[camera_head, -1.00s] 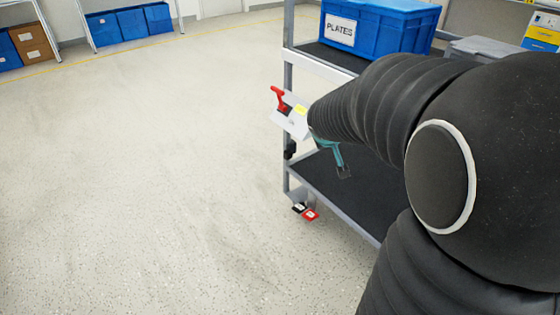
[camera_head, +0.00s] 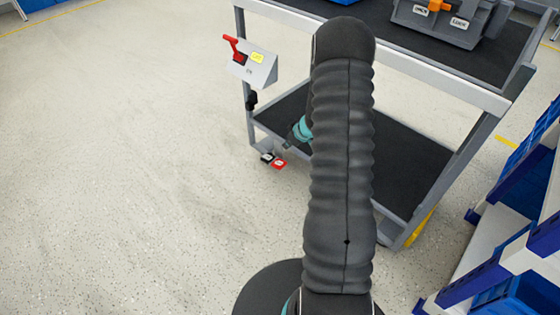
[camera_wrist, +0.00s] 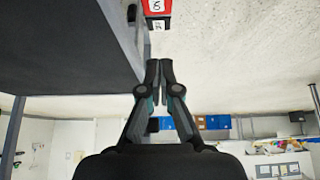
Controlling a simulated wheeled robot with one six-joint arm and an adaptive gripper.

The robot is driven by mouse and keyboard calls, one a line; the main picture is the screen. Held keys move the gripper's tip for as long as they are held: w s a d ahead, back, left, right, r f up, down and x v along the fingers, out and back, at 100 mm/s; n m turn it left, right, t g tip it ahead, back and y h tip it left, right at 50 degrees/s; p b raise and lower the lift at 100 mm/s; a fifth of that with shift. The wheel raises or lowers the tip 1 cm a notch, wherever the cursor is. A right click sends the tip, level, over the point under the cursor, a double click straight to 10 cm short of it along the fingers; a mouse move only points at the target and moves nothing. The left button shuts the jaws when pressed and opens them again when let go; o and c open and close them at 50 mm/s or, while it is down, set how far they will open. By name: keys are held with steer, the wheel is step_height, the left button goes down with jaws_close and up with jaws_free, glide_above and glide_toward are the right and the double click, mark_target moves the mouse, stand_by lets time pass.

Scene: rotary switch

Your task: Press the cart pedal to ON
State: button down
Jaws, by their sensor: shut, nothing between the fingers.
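The cart's two small pedals sit low at its near left corner, close to the floor. The red pedal (camera_head: 279,163) is beside the black pedal (camera_head: 267,157), and both carry white labels too small to read surely. In the wrist view the red pedal (camera_wrist: 157,7) and the black pedal (camera_wrist: 159,24) show at the top edge. My gripper (camera_wrist: 159,62) is shut and empty, apart from the pedals, its tips pointing toward them. In the head view my arm hides most of the gripper; a teal part shows just above and right of the pedals.
The grey cart (camera_head: 415,75) has dark shelves; its lower shelf (camera_head: 400,150) is beside my arm. A box with a red lever (camera_head: 233,47) is fixed to its left upright. A blue rack (camera_head: 510,290) stands at right. The floor (camera_head: 120,180) at left is clear.

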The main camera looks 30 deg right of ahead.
steer(key=shift+f, duration=0.25)
steer(key=b, duration=0.3)
glide_above(277, 163)
steer(key=s, duration=0.1)
step_height(277, 163, down, 8)
steer(key=shift+s+d+f, duration=0.1)
steer(key=shift+s+d, duration=0.05)
step_height(277, 163, down, 3)
steer(key=shift+s+d+f+b, duration=0.1)
steer(key=shift+s+b, duration=0.05)
steer(key=shift+b, duration=0.55)
steer(key=shift+s+f, duration=0.15)
steer(key=shift+f, duration=0.3)
